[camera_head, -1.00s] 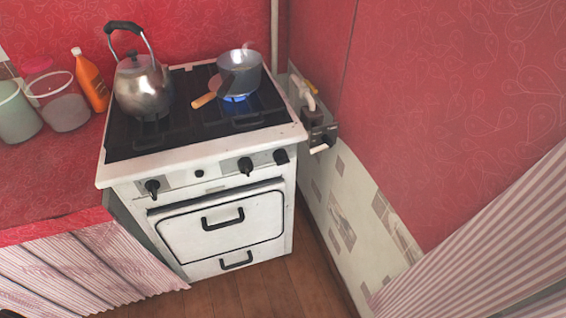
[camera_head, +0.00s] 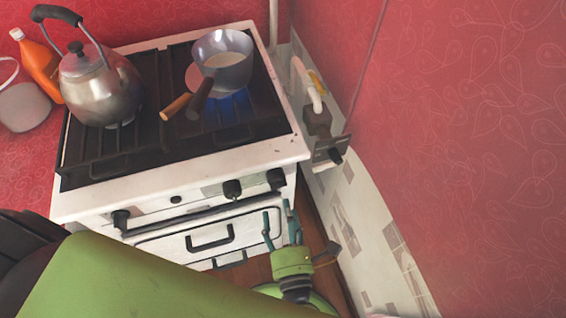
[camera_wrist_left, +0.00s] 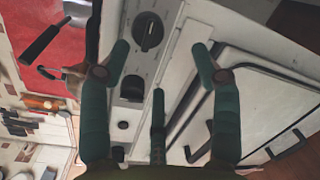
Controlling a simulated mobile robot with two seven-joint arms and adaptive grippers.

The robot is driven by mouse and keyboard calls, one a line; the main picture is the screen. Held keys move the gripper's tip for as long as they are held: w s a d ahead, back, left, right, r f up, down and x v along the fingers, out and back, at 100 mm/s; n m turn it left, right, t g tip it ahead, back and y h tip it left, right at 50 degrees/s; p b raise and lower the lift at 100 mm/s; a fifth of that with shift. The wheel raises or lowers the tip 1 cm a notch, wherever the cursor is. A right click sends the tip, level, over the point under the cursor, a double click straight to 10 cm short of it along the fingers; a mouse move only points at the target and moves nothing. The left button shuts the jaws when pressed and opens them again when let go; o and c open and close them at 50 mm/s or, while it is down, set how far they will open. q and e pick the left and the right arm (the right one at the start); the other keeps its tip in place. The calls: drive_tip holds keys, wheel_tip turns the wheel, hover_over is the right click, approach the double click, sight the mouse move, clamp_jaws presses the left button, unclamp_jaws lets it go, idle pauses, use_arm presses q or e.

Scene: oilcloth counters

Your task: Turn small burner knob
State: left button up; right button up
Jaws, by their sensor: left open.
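The white stove (camera_head: 200,160) has black knobs on its front panel: a left knob (camera_head: 121,218), a middle knob (camera_head: 232,189) and a right knob (camera_head: 275,179). A small black button (camera_head: 176,199) sits between left and middle. I cannot tell which knob is the small burner's. My left gripper (camera_head: 279,212) is open and empty in front of the panel, below the right knobs. In the left wrist view, my spread fingers (camera_wrist_left: 162,50) face the panel; one knob (camera_wrist_left: 148,31) shows beyond and between them, another (camera_wrist_left: 132,88) nearer the left finger. No contact is visible. My right gripper is out of view.
A kettle (camera_head: 98,85) stands left. An orange bottle (camera_head: 40,68) is beside it. The red wall (camera_head: 460,130) and a pipe valve (camera_head: 328,148) bound the right.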

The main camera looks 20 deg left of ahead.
sight(277, 180)
use_arm(q)
drive_tip(key=shift+w+a+r, duration=0.15)
drive_tip(key=shift+w+r, duration=0.15)
drive_tip(key=shift+r, duration=0.45)
drive_tip(key=shift+p+x, duration=0.4)
drive_tip(key=shift+x, duration=2.55)
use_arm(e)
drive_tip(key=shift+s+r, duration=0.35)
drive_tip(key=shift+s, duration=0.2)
use_arm(q)
drive_tip(key=c, duration=1.1)
